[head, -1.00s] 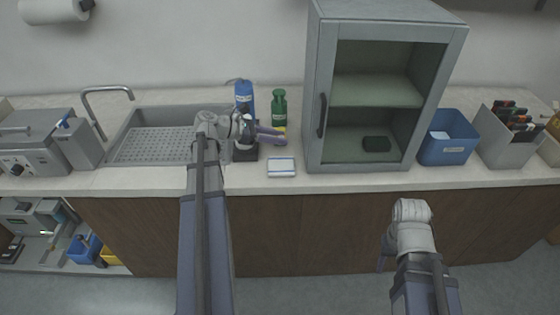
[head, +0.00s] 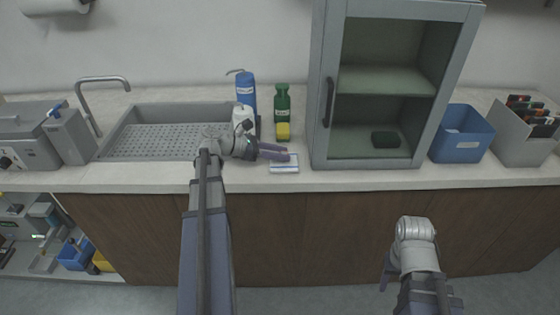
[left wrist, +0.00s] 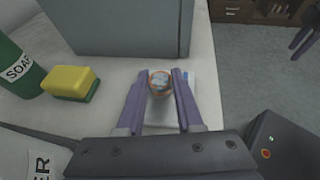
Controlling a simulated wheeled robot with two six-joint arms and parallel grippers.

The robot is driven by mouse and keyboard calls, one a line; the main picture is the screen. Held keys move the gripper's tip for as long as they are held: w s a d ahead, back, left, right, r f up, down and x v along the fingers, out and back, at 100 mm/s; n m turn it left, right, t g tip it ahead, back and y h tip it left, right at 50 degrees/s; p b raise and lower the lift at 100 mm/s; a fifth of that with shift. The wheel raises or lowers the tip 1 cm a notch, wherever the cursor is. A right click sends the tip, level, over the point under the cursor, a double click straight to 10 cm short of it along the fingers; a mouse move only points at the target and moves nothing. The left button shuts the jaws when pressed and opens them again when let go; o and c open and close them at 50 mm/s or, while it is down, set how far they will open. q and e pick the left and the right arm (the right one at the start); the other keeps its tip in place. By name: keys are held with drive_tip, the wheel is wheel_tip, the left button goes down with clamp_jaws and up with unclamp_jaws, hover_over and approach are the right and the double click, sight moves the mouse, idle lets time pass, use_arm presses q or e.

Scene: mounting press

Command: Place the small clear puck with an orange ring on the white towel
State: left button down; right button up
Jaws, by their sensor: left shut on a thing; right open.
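The small clear puck with an orange ring (left wrist: 159,83) is between the fingers of my left gripper (left wrist: 160,74), which is shut on it. In the head view my left gripper (head: 286,153) is over the back part of the folded white towel (head: 284,169), which has blue-grey stripes. In the left wrist view the towel (left wrist: 157,115) shows beneath the fingers and puck. I cannot tell how large the gap to the towel is. The puck cannot be made out in the head view. My right gripper (head: 386,274) is open, low in front of the counter.
A yellow-green sponge (head: 283,131) and a green soap bottle (head: 282,104) stand behind the towel. A blue bottle (head: 246,91) and a white bottle (head: 243,115) are to the left, near the sink (head: 140,140). The grey cabinet (head: 319,100) is close on the right.

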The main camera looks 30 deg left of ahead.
use_arm(q)
drive_tip(key=shift+f, duration=0.3)
use_arm(e)
drive_tip(key=shift+f, duration=0.35)
use_arm(q)
drive_tip(key=shift+f, duration=0.2)
drive_tip(key=c, duration=0.6)
unclamp_jaws()
drive_tip(key=shift+o, duration=0.2)
use_arm(e)
drive_tip(key=shift+f, duration=0.15)
use_arm(q)
drive_tip(key=shift+r, duration=0.15)
drive_tip(key=shift+s+a+r, duration=0.1)
drive_tip(key=shift+s+r, duration=0.05)
drive_tip(key=shift+r, duration=0.05)
drive_tip(key=p+v, duration=0.4)
drive_tip(key=v, duration=0.6)
drive_tip(key=shift+a, duration=0.2)
drive_tip(key=shift+s+a+r+p, duration=0.2)
drive_tip(key=shift+s+a+p, duration=0.2)
drive_tip(key=shift+s, duration=0.1)
use_arm(e)
drive_tip(key=shift+r, duration=2.45)
